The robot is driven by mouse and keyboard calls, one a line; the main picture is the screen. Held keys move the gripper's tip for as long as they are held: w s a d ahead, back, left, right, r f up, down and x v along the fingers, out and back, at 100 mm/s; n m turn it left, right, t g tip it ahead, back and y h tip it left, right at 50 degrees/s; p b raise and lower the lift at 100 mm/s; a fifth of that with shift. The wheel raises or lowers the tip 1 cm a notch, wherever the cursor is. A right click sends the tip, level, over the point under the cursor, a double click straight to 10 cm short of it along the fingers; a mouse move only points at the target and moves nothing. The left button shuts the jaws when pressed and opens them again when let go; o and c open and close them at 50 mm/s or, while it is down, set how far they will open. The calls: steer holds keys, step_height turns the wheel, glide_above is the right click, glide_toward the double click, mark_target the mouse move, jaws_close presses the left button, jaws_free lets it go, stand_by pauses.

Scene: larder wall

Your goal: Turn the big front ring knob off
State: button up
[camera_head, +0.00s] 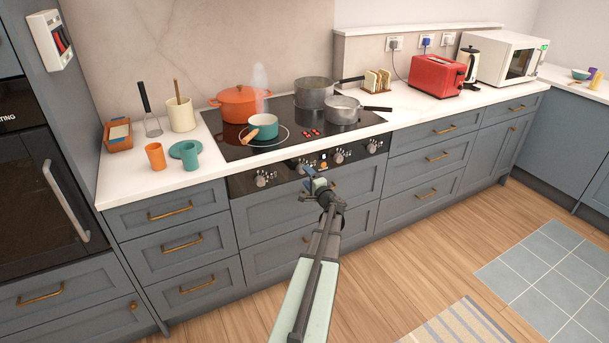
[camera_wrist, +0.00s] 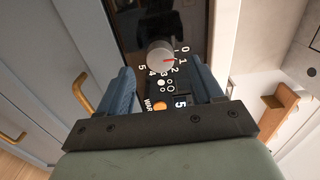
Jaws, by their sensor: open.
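In the wrist view a round grey knob (camera_wrist: 160,58) sits on the dark control panel. Its red mark points close to 1 on a printed 0 to 5 scale. A small circle symbol beside it has one filled circle. My gripper (camera_wrist: 170,92) is open, its two blue fingers either side of the panel strip below the knob in the picture, with nothing between them. In the head view my gripper (camera_head: 317,182) is in front of the panel. The hob (camera_head: 225,138) carries a teal saucepan (camera_head: 267,133) with a wooden handle on an outlined front left ring.
An orange pot (camera_head: 236,104) with steam above it and two grey pans (camera_head: 314,92) (camera_head: 343,110) stand on the hob. Other knobs (camera_head: 262,179) (camera_head: 372,146) line the panel. An orange light (camera_wrist: 160,104) glows near the fingers. Floor space in front of the drawers is clear.

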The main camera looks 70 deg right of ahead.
steer(key=v, duration=1)
stand_by(0.4)
steer(key=w+a+f+n+g+y, duration=0.2)
steer(key=a+f+n+g+y, duration=0.45)
steer(key=a+f, duration=0.8)
steer(key=w+a+f+n+g+y, duration=0.35)
steer(key=a+f+y, duration=0.7)
steer(key=a, duration=0.75)
steer(key=a+f+n+g+h, duration=0.1)
steer(key=a+f+n+g, duration=0.2)
steer(key=a, duration=1.1)
steer(key=a+f+n+g+h, duration=0.1)
steer(key=a+f+n+g, duration=0.2)
steer(key=a+n, duration=0.5)
steer(key=a+f+n+g+h, duration=0.2)
steer(key=a+f+n, duration=0.3)
steer(key=a, duration=1.6)
steer(key=shift+w+a+f+n+g, duration=0.3)
steer(key=shift+w+n+g, duration=0.15)
steer(key=shift+g, duration=0.35)
